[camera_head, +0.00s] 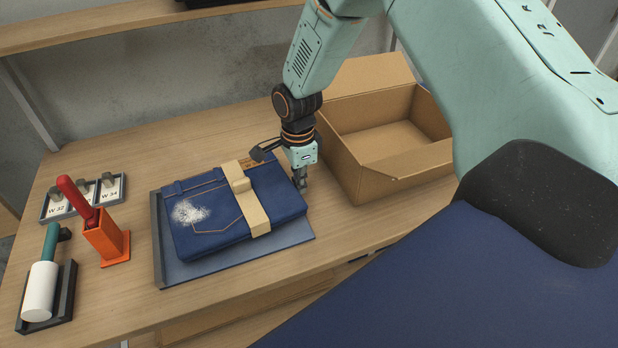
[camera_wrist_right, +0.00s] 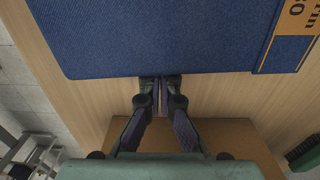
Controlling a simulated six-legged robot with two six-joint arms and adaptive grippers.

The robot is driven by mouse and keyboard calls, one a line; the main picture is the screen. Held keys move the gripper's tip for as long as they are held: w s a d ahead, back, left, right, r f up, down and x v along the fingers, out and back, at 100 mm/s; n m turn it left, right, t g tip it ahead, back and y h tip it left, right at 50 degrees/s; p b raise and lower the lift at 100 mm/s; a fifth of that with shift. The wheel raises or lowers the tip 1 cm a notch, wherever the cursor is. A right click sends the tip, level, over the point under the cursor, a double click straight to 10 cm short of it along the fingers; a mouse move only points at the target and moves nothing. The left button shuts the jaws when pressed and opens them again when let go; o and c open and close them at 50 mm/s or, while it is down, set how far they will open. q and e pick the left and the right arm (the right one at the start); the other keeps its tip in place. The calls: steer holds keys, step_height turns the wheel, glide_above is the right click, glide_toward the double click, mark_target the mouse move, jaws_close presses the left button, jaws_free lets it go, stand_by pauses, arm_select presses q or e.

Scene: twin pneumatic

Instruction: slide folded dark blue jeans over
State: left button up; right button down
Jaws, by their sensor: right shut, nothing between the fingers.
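The folded dark blue jeans (camera_head: 224,218) lie on a flat blue-grey board (camera_head: 290,236) with a raised left edge. A beige band (camera_head: 250,207) wraps around them, and a white speckled patch marks their left part. My right gripper (camera_head: 300,181) is shut and empty, pointing down at the right edge of the jeans. In the right wrist view the jeans (camera_wrist_right: 150,40) fill the top, with a tan printed label (camera_wrist_right: 288,42) at the right. There the closed fingertips (camera_wrist_right: 160,84) sit right at the jeans' edge; I cannot tell if they touch. My left gripper is not in view.
An open cardboard box (camera_head: 395,180) stands right of my right gripper. To the left are an orange holder (camera_head: 104,240) with a red-handled tool, a white roller (camera_head: 40,292) in a dark tray, and W-labelled plates (camera_head: 60,206). Bare tabletop (camera_head: 185,148) lies behind the jeans.

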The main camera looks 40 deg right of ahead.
steer(key=shift+a, duration=0.25)
steer(key=shift+d, duration=0.15)
steer(key=shift+w+a+r+p, duration=0.1)
steer(key=shift+w+a+p, duration=0.15)
steer(key=shift+a, duration=0.45)
steer(key=shift+w+a+p, duration=0.1)
steer(key=shift+a+p, duration=0.15)
steer(key=shift+a, duration=0.4)
steer(key=shift+d, duration=0.2)
steer(key=shift+d, duration=0.1)
